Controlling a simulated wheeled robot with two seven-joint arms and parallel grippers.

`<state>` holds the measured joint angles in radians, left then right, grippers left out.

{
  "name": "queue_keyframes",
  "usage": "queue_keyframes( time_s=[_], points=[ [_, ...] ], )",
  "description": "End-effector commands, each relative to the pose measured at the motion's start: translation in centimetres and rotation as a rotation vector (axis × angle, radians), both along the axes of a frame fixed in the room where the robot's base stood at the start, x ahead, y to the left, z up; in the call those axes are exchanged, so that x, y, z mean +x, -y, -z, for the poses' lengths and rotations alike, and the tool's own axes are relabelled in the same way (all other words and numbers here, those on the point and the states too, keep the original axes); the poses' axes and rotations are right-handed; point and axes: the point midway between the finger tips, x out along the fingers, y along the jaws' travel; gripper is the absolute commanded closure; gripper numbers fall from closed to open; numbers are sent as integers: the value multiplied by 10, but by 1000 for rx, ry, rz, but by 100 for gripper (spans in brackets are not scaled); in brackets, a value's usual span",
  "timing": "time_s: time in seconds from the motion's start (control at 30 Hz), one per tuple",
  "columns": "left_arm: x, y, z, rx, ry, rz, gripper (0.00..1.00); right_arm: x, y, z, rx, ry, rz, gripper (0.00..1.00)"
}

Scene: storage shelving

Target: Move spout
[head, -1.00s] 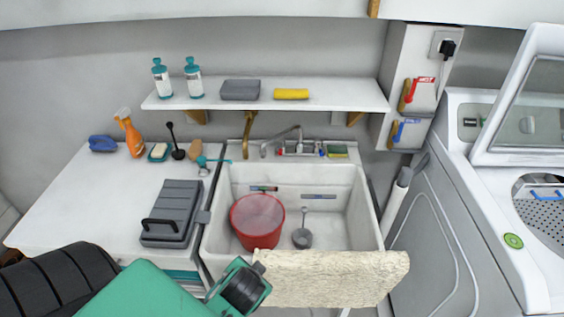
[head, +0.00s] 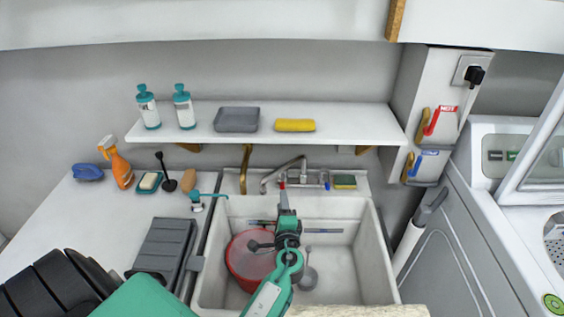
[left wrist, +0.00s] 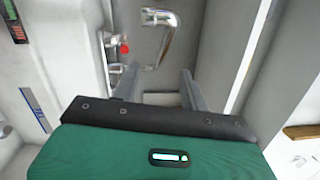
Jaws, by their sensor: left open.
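The chrome spout (head: 285,170) bends out from the tap (head: 303,179) on the sink's back wall, its end hanging to the left. In the left wrist view the spout (left wrist: 169,38) curves just beyond my fingers, with a red-marked tap handle (left wrist: 124,48) to its left. My left gripper (head: 283,193) reaches over the sink, in front of the tap and just right of the spout's end. Its two fingers (left wrist: 158,76) are apart with nothing between them, and I see no contact with the spout. My right gripper is not in view.
A teal-handled tool (head: 200,197) lies on the left counter.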

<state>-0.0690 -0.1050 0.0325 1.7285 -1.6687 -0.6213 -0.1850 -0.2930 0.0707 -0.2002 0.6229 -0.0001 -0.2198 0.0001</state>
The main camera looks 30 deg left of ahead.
Motion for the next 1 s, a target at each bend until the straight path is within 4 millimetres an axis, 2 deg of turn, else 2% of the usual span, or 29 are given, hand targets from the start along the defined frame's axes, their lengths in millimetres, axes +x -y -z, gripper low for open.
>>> queue_keyframes(
  time_s=[0.13, 0.27, 0.47, 0.7, 1.0],
  points=[
    [12, 6, -2, 59, -17, 26, 56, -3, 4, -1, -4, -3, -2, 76],
    [22, -1, -4, 64, -17, 27, 56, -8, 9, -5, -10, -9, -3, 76],
    [52, -24, -10, 63, -17, 26, 56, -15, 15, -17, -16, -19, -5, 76],
    [91, -54, -13, 63, -17, 25, 56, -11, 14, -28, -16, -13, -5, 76],
    [118, -74, -14, 61, -17, 25, 56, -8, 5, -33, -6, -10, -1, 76]
  ],
)
